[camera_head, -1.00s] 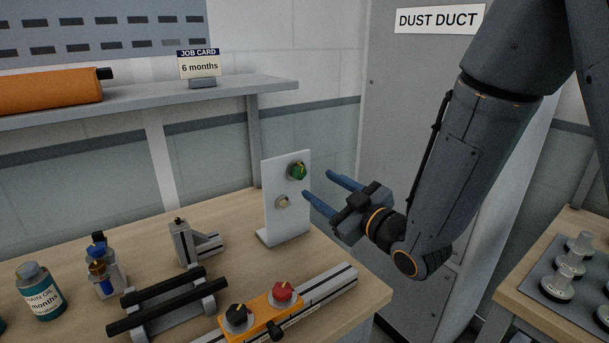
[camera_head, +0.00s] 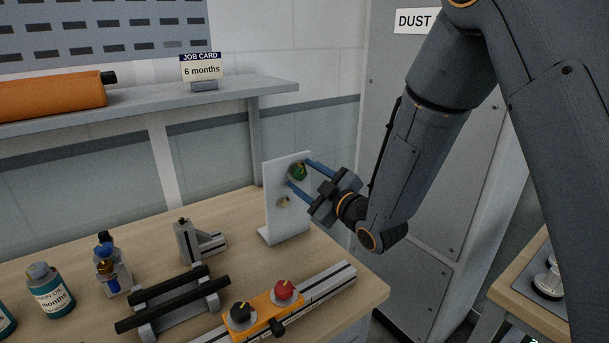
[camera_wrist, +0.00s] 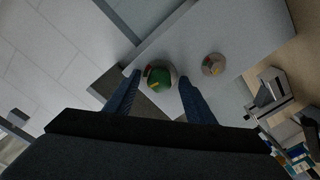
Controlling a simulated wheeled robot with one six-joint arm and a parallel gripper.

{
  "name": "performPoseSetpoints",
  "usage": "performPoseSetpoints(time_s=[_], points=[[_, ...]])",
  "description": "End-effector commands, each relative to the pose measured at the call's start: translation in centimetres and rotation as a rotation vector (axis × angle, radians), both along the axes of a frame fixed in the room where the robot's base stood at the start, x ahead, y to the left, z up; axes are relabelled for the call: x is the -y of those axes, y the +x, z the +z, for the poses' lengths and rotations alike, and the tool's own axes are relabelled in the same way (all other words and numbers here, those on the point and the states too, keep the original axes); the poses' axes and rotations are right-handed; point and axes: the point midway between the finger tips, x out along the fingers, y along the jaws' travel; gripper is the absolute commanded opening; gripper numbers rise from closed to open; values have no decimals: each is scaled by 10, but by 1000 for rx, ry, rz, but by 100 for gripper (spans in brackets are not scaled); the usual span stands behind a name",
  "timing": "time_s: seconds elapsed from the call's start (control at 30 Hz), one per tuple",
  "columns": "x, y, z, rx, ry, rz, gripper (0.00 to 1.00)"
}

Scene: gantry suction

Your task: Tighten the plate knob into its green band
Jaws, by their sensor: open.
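The white upright plate (camera_head: 281,222) stands on the bench. A green round knob (camera_head: 298,172) sits on its upper part, and a smaller pale fitting (camera_head: 283,202) sits below it. My gripper (camera_head: 299,173) is open, with its two blue fingers reaching toward the plate on either side of the green knob. In the wrist view the green knob (camera_wrist: 159,80) lies between the fingertips, with a red mark and a yellow mark on it. I cannot tell whether the fingers touch it. The pale fitting (camera_wrist: 214,64) shows to the right of the fingers.
An orange block with a black knob and a red knob (camera_head: 284,290) sits on a rail at the bench front. A stand with black bars (camera_head: 172,300), a small metal bracket (camera_head: 190,242) and bottles (camera_head: 50,290) stand left. A grey cabinet (camera_head: 420,270) is behind my arm.

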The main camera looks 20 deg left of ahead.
Motion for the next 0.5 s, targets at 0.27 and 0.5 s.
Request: performPoseSetpoints(time_s=[0.27, 0.5], points=[[-1, 1, 0, 0, 0, 0, 44], [0, 1, 0, 0, 0, -1, 8]])
